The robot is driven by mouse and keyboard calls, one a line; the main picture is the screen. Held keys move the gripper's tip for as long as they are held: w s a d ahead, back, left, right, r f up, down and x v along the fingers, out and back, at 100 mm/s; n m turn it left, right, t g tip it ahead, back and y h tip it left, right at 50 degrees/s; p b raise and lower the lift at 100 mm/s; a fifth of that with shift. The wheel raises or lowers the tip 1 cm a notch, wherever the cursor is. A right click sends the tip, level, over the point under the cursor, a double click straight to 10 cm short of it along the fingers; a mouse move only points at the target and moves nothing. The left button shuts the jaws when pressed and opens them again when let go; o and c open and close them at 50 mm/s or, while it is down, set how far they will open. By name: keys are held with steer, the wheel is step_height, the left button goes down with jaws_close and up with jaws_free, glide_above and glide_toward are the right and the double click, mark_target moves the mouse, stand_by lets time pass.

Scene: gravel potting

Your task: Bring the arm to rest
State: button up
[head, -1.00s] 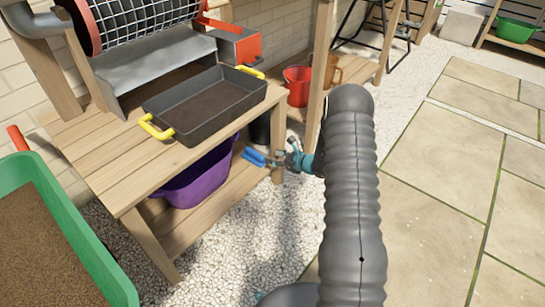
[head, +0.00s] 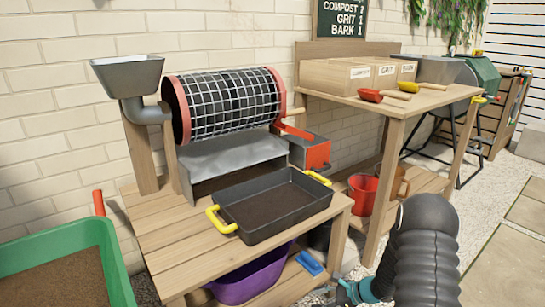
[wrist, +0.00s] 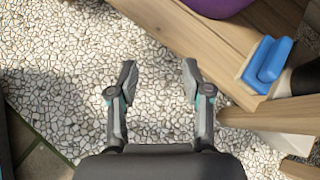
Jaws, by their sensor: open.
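My gripper (wrist: 159,78) is open and empty in the wrist view, with its two fingers apart over pale gravel (wrist: 60,100). In the head view, my dark ribbed arm fills the lower right, and only a teal part near the gripper shows at the bottom edge. The gripper is low, beside the front leg of the wooden bench (head: 165,235). A blue-handled brush or block (wrist: 268,62) lies on the lower shelf to the right of my fingers, apart from them.
A black tray (head: 275,235) with yellow handles stands on the bench below a mesh drum (head: 228,103). A purple tub (head: 250,280) is on the lower shelf. Gravel and paving at right are clear.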

steer(key=s+r+n+h+p, duration=0.1)
steer(key=s+r+n+h, duration=0.2)
steer(key=s+r+n, duration=0.3)
steer(key=s+r+n+t+h+p, duration=0.1)
steer(key=s+r+n, duration=0.6)
steer(key=s+r, duration=0.7)
steer(key=s+r+n+h+p, duration=0.3)
steer(key=s+r+n+h, duration=0.3)
steer(key=r, duration=1.6)
steer(key=s, duration=0.5)
steer(key=shift+r+n, duration=0.15)
steer(key=shift+n, duration=0.25)
